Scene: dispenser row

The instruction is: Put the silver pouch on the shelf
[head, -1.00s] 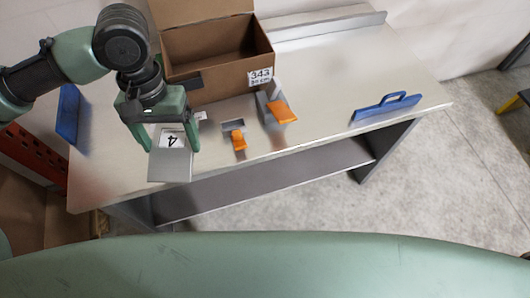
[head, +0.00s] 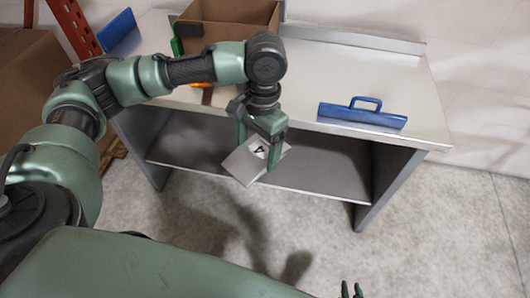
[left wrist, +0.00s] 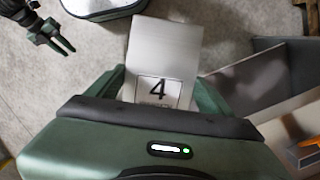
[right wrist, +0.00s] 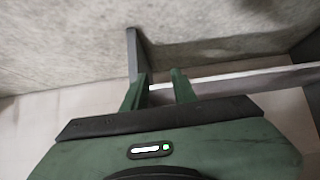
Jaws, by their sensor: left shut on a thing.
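The silver pouch (head: 246,168) is a flat grey packet with a white label marked 4. My left gripper (head: 259,150) is shut on it and holds it in the air in front of the table. The pouch also shows between the fingers in the left wrist view (left wrist: 163,50). The shelf (head: 318,178) is the grey board under the tabletop, behind the pouch in the head view, and its surface looks bare where visible. My right gripper (right wrist: 160,90) is open and empty. Only its tips show at the head view's bottom edge (head: 351,291).
The metal table (head: 390,80) has grey side panels flanking the shelf. A cardboard box (head: 235,12) and a blue-handled item (head: 362,114) stand on top. Another blue item (head: 117,31) is at the left end. The concrete floor (head: 420,220) in front is clear.

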